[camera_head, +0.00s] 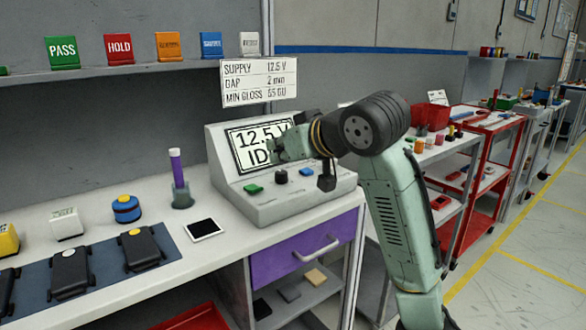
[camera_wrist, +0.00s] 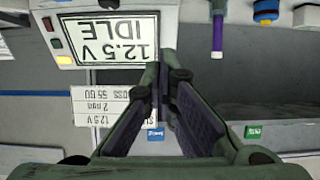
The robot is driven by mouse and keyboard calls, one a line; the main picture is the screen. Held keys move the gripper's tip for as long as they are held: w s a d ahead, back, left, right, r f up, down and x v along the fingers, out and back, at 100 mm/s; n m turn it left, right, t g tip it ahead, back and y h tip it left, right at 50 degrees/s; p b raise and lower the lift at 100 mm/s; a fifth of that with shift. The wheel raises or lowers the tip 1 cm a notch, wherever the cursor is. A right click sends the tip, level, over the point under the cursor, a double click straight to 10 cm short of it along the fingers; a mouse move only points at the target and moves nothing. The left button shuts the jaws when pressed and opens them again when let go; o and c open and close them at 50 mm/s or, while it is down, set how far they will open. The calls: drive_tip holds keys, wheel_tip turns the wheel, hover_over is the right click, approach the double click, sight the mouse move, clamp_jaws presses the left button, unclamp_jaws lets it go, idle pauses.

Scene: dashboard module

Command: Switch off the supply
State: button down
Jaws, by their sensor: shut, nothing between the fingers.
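The supply is a grey sloped console (camera_head: 290,205) on the white bench in the head view. Its display (camera_head: 252,142) reads 12.5 V and ID, the rest covered by my gripper; in the wrist view the upside-down display (camera_wrist: 112,38) reads 12.5 V IDLE. A green button (camera_head: 253,188), a black knob (camera_head: 281,176) and a blue button (camera_head: 306,172) sit on its front. A dark part near the console's right end cannot be told clearly. My gripper (camera_head: 280,150) is shut and empty, in front of the display and above the controls; its fingers (camera_wrist: 165,82) show in the wrist view.
A purple tube (camera_head: 177,168) stands in a holder left of the console, near a dark tablet (camera_head: 204,230). Black devices lie on a blue mat (camera_head: 98,268). A sign (camera_head: 259,82) hangs above the console. A purple drawer (camera_head: 300,250) is below. Red carts stand right.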

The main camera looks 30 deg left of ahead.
drive_tip(key=shift+d, duration=0.15)
drive_tip(key=p, duration=0.2)
hover_over(261, 189)
drive_tip(key=f, duration=0.4)
drive_tip(key=shift+w+a+f, duration=0.1)
drive_tip(key=shift+a+f, duration=0.2)
drive_tip(key=shift+a, duration=0.05)
drive_tip(key=shift+d+f, duration=0.2)
drive_tip(key=shift+f, duration=0.4)
drive_tip(key=shift+d+f, duration=0.15)
drive_tip(key=shift+f, duration=0.45)
drive_tip(key=shift+s+d+f, duration=0.1)
drive_tip(key=shift+s+f, duration=0.1)
drive_tip(key=shift+f, duration=0.4)
